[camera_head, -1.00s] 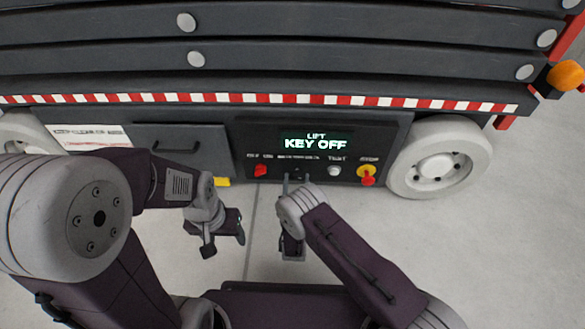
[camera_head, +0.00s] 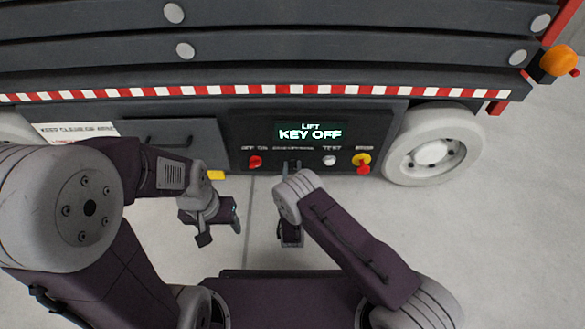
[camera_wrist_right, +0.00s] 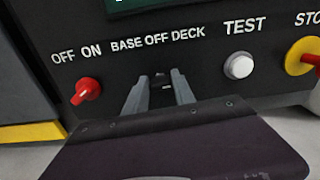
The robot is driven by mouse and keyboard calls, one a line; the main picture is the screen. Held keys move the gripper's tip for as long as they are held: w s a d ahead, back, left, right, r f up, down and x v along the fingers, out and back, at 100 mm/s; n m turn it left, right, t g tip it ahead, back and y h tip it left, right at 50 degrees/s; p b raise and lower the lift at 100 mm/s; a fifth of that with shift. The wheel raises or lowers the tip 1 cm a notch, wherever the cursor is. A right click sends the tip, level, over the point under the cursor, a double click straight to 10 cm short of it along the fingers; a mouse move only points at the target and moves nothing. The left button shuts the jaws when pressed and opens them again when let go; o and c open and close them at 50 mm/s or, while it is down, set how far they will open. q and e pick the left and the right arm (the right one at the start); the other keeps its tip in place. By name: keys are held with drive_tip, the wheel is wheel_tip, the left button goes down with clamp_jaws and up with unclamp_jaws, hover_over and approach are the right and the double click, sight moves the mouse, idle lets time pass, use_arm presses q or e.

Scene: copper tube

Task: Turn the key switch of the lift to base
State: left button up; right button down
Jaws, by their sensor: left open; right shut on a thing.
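The lift's dark control panel (camera_head: 240,135) faces me, and its green-lit display (camera_head: 311,131) reads "LIFT KEY OFF". The key switch (camera_wrist_right: 161,80) is a small dark part under the label "BASE OFF DECK" in the right wrist view. My right gripper (camera_wrist_right: 160,92) has one finger on each side of it and is shut on it. The fingers partly hide the switch, and its exact angle is hard to tell. In the head view my right gripper (camera_head: 291,166) reaches the panel's lower middle. My left gripper (camera_head: 238,214) is open and empty, below and left of the panel.
A red OFF/ON knob (camera_wrist_right: 87,90) is left of the switch. A white TEST button (camera_wrist_right: 239,66) and a red-and-yellow stop button (camera_head: 362,162) are to its right. A white wheel (camera_head: 435,145) stands right of the panel. Grey floor lies clear in front.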

drive_tip(key=n+p, duration=0.1)
drive_tip(key=n, duration=0.2)
drive_tip(key=shift+a+n+p, duration=0.1)
drive_tip(key=shift+n+p, duration=0.25)
drive_tip(key=shift+n, duration=0.05)
drive_tip(key=shift+a+n+p, duration=0.1)
drive_tip(key=shift+n+p, duration=0.45)
drive_tip(key=shift+n, duration=1.45)
drive_tip(key=shift+f+n, duration=0.1)
drive_tip(key=shift+n, duration=0.2)
drive_tip(key=c, duration=1)
unclamp_jaws()
drive_tip(key=shift+c, duration=0.2)
